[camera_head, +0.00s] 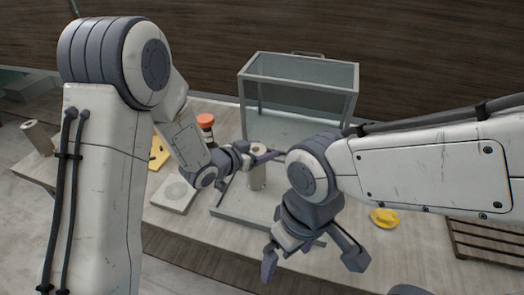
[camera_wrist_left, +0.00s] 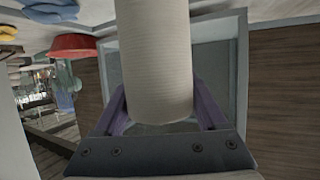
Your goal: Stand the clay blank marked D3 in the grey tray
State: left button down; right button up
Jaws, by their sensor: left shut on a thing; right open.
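My left gripper (camera_head: 262,155) is shut on a pale, upright-looking clay cylinder (camera_head: 257,176). The cylinder also shows large between the purple fingers in the left wrist view (camera_wrist_left: 155,60). No D3 mark is readable on it. In the head view the cylinder is over the grey tray (camera_head: 228,213); whether its base touches the tray floor I cannot tell. My right gripper (camera_head: 312,261) is open and empty, in front of the tray and hiding part of its near right side. Another pale cylinder (camera_head: 38,138) is at the table's left end, tilted in the picture.
A grey frame with clear panels (camera_head: 300,72) stands behind the tray. Left of the tray are an orange-topped container (camera_head: 205,121), a yellow item (camera_head: 158,154) and a pale square slab (camera_head: 174,194). A yellow item (camera_head: 385,218) and slatted wood (camera_head: 490,242) are right. A red bowl (camera_wrist_left: 72,46) shows in the wrist view.

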pick_arm(q)
jog(key=shift+f, duration=0.2)
jog(key=shift+f, duration=0.15)
grip_release()
jog(key=shift+f, duration=0.1)
